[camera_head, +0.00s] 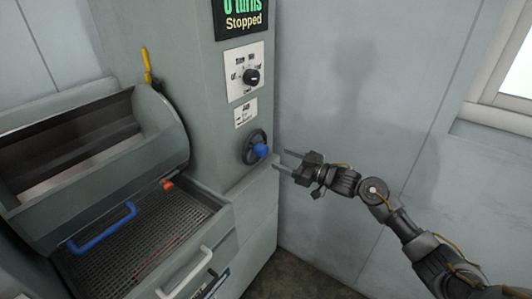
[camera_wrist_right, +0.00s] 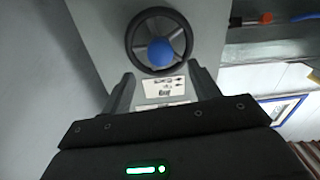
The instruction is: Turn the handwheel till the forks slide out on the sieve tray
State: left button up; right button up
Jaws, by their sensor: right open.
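The handwheel (camera_head: 251,147) is a dark ring with a blue knob (camera_head: 260,151), on the side of the grey machine. In the right wrist view the handwheel (camera_wrist_right: 132,38) and its blue knob (camera_wrist_right: 160,51) are straight ahead, past the fingertips. My right gripper (camera_head: 281,160) is open and empty, just right of the knob and apart from it. The sieve tray (camera_head: 140,250) is a dark mesh at the lower left, with a blue handle (camera_head: 104,229) over it. I see no forks on the visible mesh. My left gripper is not in view.
A display (camera_head: 241,20) reads "0 turns" and "Stopped". Below it is a panel with a black rotary knob (camera_head: 251,77). A yellow lever (camera_head: 147,66) stands by the open drum (camera_head: 150,125). A white handle (camera_head: 186,273) is at the tray's front. The wall on the right is clear.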

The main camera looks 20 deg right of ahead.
aim_at(266, 152)
jog(key=x, duration=0.7)
jog(key=shift+w+a+p, duration=0.2)
jog(key=shift+w+p, duration=0.1)
jog(key=c, duration=1)
